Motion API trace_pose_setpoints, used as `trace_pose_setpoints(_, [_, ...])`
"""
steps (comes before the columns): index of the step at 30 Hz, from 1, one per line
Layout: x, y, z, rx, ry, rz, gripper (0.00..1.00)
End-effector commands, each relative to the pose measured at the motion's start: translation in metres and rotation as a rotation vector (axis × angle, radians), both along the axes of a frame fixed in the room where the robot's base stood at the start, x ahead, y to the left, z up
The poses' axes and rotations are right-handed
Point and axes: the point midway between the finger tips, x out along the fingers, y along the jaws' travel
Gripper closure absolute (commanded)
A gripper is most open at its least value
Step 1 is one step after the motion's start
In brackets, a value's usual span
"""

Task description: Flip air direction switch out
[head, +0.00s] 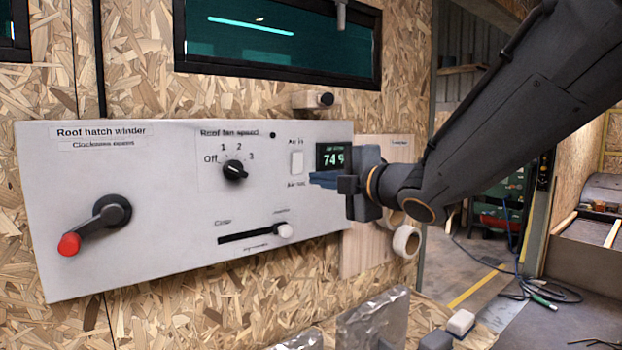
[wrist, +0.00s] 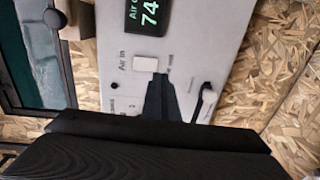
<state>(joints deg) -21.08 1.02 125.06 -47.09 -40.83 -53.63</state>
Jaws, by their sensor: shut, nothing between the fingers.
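The air direction switch (head: 297,162) is a small white rocker on the grey panel, with "Air in" above it and a second label below it. It also shows in the wrist view (wrist: 146,64) as a white rectangle beside the "Air in" label. My gripper (head: 318,179) is shut and empty, in front of the panel just right of and below the switch in the head view. In the wrist view its fingertips (wrist: 160,82) lie close to the switch's end near the lower label. I cannot tell whether they touch it.
The panel (head: 150,215) also bears a fan speed knob (head: 234,170), a slider (head: 284,231), a red-handled winder (head: 98,220) and a display (head: 334,156) reading 74. A tape roll (head: 406,241) hangs at right. Foil-wrapped blocks (head: 372,322) stand below.

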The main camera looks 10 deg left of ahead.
Motion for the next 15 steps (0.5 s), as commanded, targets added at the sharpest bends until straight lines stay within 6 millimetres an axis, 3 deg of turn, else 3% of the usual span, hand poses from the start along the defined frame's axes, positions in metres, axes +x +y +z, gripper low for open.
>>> trace_pose_setpoints(7, [-0.029, -0.039, -0.007, 0.000, -0.002, -0.007, 1.00])
trace_pose_setpoints(15, [-0.049, -0.061, -0.011, 0.000, 0.001, -0.003, 1.00])
